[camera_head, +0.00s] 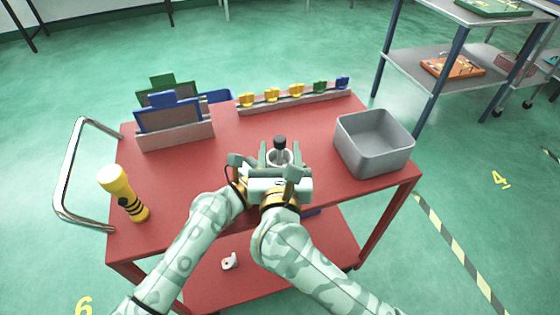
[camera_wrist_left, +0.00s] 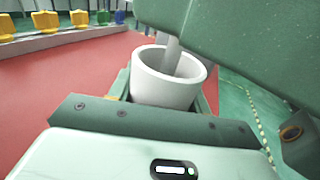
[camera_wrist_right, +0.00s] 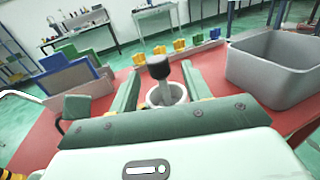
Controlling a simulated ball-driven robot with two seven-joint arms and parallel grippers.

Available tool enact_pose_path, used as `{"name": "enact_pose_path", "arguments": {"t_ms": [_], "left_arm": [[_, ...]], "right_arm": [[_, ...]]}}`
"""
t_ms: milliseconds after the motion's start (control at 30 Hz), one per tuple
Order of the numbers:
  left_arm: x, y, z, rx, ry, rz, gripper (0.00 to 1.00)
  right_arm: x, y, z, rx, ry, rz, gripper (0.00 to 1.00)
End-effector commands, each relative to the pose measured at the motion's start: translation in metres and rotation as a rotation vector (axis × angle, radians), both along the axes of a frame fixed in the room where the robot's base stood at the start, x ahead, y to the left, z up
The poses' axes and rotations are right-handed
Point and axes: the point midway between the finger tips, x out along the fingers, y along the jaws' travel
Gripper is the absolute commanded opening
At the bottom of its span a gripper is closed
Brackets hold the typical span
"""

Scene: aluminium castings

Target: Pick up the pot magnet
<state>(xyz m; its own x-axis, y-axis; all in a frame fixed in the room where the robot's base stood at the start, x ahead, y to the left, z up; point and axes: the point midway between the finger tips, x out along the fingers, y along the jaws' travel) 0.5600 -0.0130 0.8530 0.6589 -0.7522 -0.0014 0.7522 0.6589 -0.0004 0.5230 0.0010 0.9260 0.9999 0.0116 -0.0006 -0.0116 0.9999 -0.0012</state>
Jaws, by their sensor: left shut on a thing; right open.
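A thin grey rod with a black knob (camera_wrist_right: 159,67), which looks like the pot magnet's handle, stands in a white cup (camera_wrist_left: 168,80). The knob also shows in the head view (camera_head: 280,141). The rod's lower end is hidden inside the cup, so I cannot see what is on it. My left gripper (camera_wrist_left: 165,95) is shut on the white cup, with a finger at each side. My right gripper (camera_wrist_right: 160,88) is open, its fingers on either side of the rod and knob, with gaps showing. The right gripper's green body covers the upper part of the left wrist view.
The red cart (camera_head: 185,175) carries a grey bin (camera_head: 374,143) at right and a rail of yellow, green and blue pieces (camera_head: 295,91) at the back. A holder with upright boards (camera_head: 175,135) stands back left. A yellow-black bottle-like object (camera_head: 123,192) stands front left.

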Motion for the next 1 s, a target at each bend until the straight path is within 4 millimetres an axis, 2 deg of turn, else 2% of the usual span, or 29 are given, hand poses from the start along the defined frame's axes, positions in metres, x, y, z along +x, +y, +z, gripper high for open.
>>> {"name": "enact_pose_path", "arguments": {"t_ms": [133, 400, 433, 500, 600, 867, 1000], "left_arm": [[0.000, 0.000, 0.000, 0.000, 0.000, 0.000, 0.24], [0.000, 0.000, 0.000, 0.000, 0.000, 0.000, 0.24], [0.000, 0.000, 0.000, 0.000, 0.000, 0.000, 0.24], [0.000, 0.000, 0.000, 0.000, 0.000, 0.000, 0.24], [0.000, 0.000, 0.000, 0.000, 0.000, 0.000, 0.24], [0.000, 0.000, 0.000, 0.000, 0.000, 0.000, 0.24], [0.000, 0.000, 0.000, 0.000, 0.000, 0.000, 0.24]], "right_arm": [[0.022, -0.001, 0.001, -0.002, -0.002, 0.000, 0.48], [0.027, -0.001, 0.001, 0.000, 0.000, 0.000, 0.48], [0.027, -0.001, 0.001, 0.000, 0.000, 0.000, 0.42], [0.026, -0.001, 0.001, 0.000, 0.000, 0.000, 0.23], [0.026, -0.001, 0.001, 0.000, 0.000, 0.000, 0.00], [0.026, -0.001, 0.001, 0.000, -0.002, 0.000, 0.00], [0.026, 0.000, 0.012, 0.004, -0.004, -0.001, 0.00]]}}
